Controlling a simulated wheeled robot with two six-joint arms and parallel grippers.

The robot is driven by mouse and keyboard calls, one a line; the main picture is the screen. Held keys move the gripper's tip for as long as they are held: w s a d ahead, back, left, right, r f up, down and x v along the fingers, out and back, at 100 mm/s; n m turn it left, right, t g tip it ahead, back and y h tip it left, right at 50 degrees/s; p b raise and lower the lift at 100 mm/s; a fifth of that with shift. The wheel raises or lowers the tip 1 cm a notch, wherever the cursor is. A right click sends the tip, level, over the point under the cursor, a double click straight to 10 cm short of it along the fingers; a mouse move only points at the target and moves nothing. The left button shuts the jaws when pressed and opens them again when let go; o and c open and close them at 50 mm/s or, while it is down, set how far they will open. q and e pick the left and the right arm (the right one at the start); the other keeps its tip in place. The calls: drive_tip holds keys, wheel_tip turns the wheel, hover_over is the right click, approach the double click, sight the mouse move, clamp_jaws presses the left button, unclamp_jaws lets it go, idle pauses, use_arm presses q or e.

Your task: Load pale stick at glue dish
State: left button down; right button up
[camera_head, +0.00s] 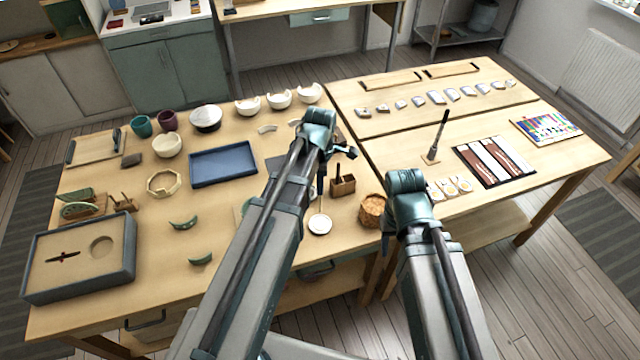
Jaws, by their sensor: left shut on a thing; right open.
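My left gripper (323,172) is over the near right part of the left table, partly hidden by its own arm. It is shut on a thin upright stick (321,203), whose lower part looks pale. The stick's lower end shows at a small round white dish (320,226), which looks like the glue dish. I cannot tell whether the tip touches the dish or is just above it. My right gripper (388,235) is open, near the edge between the two tables, and mostly hidden behind its own wrist.
A small wooden block holder (343,186) and a wicker basket (372,211) stand close to the right of the dish. A blue tray (223,164), pale bowls (167,146) and green curved shards (184,223) lie left. A dark upright tool (437,136) stands on the right table.

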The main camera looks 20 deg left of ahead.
sight(320, 200)
use_arm(q)
drive_tip(key=shift+s, duration=0.1)
drive_tip(key=shift+w+f, duration=0.2)
drive_tip(key=shift+f, duration=0.05)
drive_tip(key=shift+s+f+b, duration=0.15)
drive_tip(key=shift+f+b, duration=0.65)
drive_tip(key=shift+b, duration=0.15)
wheel_tip(320, 200, down, 4)
drive_tip(key=b, duration=0.4)
drive_tip(key=shift+f+b, duration=0.6)
idle(1.2)
drive_tip(key=shift+r, duration=0.1)
wheel_tip(320, 200, up, 7)
drive_tip(key=p, duration=0.7)
idle(0.5)
